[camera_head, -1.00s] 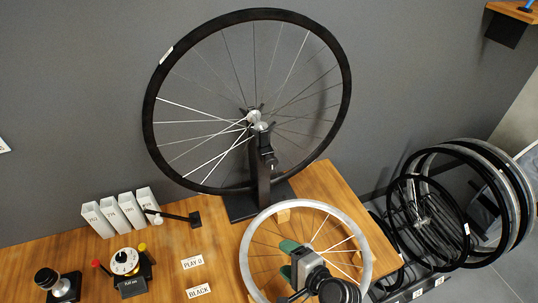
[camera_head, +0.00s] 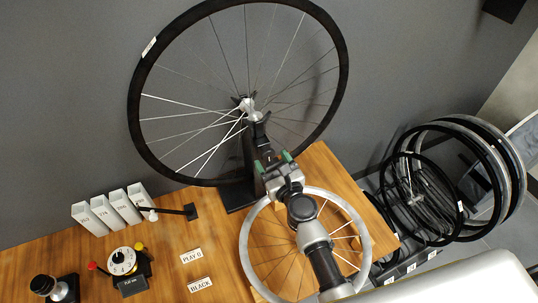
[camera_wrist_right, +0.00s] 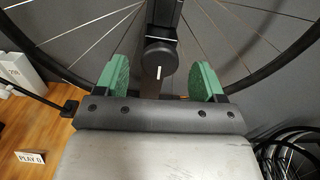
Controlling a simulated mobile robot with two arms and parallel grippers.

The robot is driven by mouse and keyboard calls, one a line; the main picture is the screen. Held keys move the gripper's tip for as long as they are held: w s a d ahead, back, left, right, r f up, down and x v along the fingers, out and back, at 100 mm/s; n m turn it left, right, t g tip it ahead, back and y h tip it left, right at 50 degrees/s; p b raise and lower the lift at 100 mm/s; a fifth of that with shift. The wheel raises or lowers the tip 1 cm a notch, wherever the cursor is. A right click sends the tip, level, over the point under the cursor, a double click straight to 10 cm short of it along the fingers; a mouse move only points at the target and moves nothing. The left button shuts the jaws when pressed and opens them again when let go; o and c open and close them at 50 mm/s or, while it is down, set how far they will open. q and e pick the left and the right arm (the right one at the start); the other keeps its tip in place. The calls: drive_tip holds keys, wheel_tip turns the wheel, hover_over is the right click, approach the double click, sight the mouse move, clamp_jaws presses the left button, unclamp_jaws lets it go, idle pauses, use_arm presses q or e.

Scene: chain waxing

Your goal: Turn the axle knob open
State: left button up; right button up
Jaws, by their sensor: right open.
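The axle knob (camera_wrist_right: 160,62) is a dark round knob with a white mark, on the black wheel stand (camera_head: 233,196). In the right wrist view it sits ahead of and between the two green fingers. My right gripper (camera_head: 272,161) is open and empty in front of the stand, and its fingers also show in the right wrist view (camera_wrist_right: 161,80). They do not visibly touch the knob. In the head view the gripper hides the knob. A large black-rimmed wheel (camera_head: 135,105) is mounted upright on the stand. My left gripper is not in view.
A silver-rimmed wheel (camera_head: 247,250) lies on the wooden table (camera_head: 175,240) under my right arm. White labelled boxes (camera_head: 88,219), a dial device (camera_head: 122,261) and a black-topped tool (camera_head: 45,286) stand left. Several wheels (camera_head: 465,150) stand in a rack at right.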

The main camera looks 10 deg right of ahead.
drive_tip(key=shift+w+a, duration=0.25)
drive_tip(key=shift+w, duration=0.8)
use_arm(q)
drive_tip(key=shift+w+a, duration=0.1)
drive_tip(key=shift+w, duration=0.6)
use_arm(e)
drive_tip(key=c, duration=0.9)
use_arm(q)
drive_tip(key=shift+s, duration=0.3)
